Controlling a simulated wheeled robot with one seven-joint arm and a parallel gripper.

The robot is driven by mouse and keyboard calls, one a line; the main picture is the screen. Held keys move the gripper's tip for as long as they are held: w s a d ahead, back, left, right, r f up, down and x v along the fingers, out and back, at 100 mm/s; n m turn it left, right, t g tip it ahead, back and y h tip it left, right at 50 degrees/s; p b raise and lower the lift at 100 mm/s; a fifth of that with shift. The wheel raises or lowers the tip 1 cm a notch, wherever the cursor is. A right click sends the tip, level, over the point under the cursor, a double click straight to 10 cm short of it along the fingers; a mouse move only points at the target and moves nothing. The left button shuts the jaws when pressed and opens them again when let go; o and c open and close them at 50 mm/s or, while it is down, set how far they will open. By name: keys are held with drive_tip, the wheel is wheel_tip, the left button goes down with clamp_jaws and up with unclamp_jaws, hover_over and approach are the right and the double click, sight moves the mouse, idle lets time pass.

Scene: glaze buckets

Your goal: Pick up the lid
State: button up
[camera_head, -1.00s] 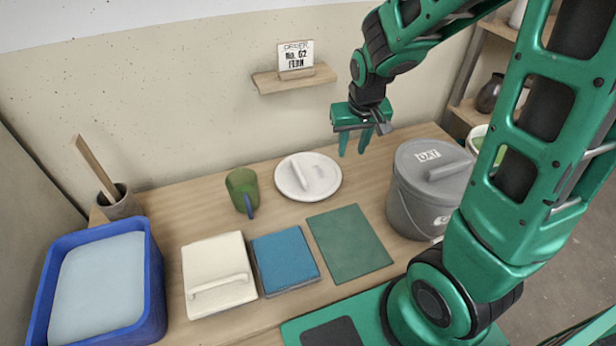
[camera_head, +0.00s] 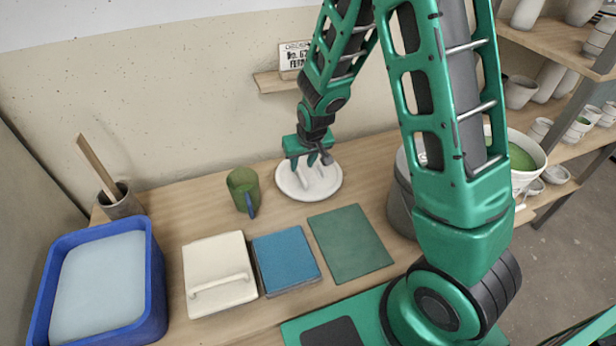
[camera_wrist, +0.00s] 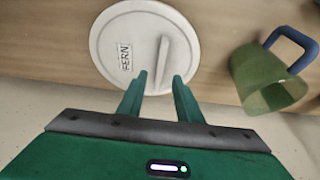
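The round white lid (camera_head: 322,188) lies flat on the table at the back, right of the green mug. In the wrist view the lid (camera_wrist: 112,27) shows a label reading FERN and a raised bar handle (camera_wrist: 162,62). My gripper (camera_head: 310,160) is above the lid, fingers pointing down. In the wrist view its two fingers (camera_wrist: 158,78) are apart with nothing between them, and the handle's near end lies in line with the gap. The fingers look clear of the handle, but the exact height is hard to tell.
The green mug with a blue handle (camera_head: 241,190) stands left of the lid. A grey bucket (camera_head: 400,200) is partly hidden behind my arm. An order card stands on the wall shelf (camera_head: 272,82).

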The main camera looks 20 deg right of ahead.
sight(299, 171)
drive_tip(key=shift+x, duration=2.65)
drive_tip(key=shift+w+f, duration=0.1)
drive_tip(key=shift+w, duration=0.05)
clamp_jaws()
